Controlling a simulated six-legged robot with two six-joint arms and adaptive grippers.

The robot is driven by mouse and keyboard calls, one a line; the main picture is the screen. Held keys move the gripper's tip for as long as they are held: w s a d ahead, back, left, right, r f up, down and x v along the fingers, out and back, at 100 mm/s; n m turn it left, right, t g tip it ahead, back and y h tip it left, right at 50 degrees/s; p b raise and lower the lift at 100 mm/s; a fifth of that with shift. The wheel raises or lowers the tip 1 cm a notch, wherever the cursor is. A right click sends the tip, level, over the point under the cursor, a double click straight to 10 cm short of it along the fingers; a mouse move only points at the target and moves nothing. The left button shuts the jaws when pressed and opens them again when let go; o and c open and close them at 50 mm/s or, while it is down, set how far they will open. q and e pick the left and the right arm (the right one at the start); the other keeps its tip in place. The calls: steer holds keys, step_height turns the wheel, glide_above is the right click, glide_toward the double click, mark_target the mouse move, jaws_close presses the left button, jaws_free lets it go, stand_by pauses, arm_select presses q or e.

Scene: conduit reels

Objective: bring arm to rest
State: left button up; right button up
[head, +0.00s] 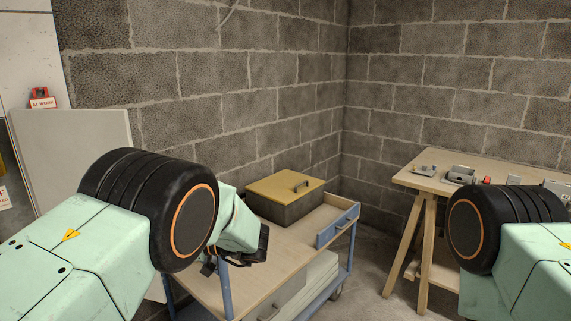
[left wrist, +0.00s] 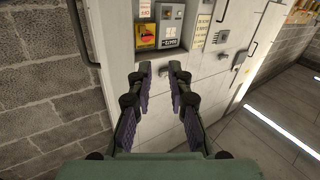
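My left arm comes in from the left in the head view, bent at a large black joint; part of its wrist shows above the cart. In the left wrist view my left gripper (left wrist: 160,78) is open, its two dark fingers apart with nothing between them. A grey cabinet (left wrist: 205,80) with signs and a small panel stands beyond the fingers. My right arm shows at the right edge of the head view, in front of the wooden table. My right gripper is outside both views.
A blue-framed cart (head: 270,268) carries a box with a yellow lid (head: 286,187). A wooden trestle table (head: 402,177) with small grey fittings (head: 460,174) stands at the right. Block walls meet behind them. Bare floor (head: 375,260) shows between cart and table.

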arm_select(q)
steer(key=w+f+m+t+h, duration=0.2)
steer(key=w+f+m+t, duration=0.2)
steer(key=w+t, duration=0.15)
steer(key=s+d+f+m+t+h, duration=0.1)
steer(key=s+f+m+h, duration=0.45)
steer(key=f, duration=0.55)
steer(key=s+f+m+h, duration=0.5)
steer(key=s+f, duration=0.2)
steer(key=f, duration=0.4)
steer(key=s+d+f+g+h, duration=0.1)
steer(key=s+f+g, duration=0.1)
steer(key=s, duration=0.9)
steer(key=s+d+f+m+g+h+b, duration=0.1)
steer(key=s+g, duration=0.3)
steer(key=s, duration=0.7)
steer(key=s+d+f+m+g+h, duration=0.1)
steer(key=s+d+f+g+h, duration=0.1)
steer(key=s, duration=1)
steer(key=shift+f+g+h, duration=0.55)
steer(key=shift+f+h, duration=0.1)
steer(key=shift+f, duration=0.2)
steer(key=shift+m, duration=0.25)
steer(key=shift+s+a, duration=0.1)
steer(key=shift+s, duration=0.05)
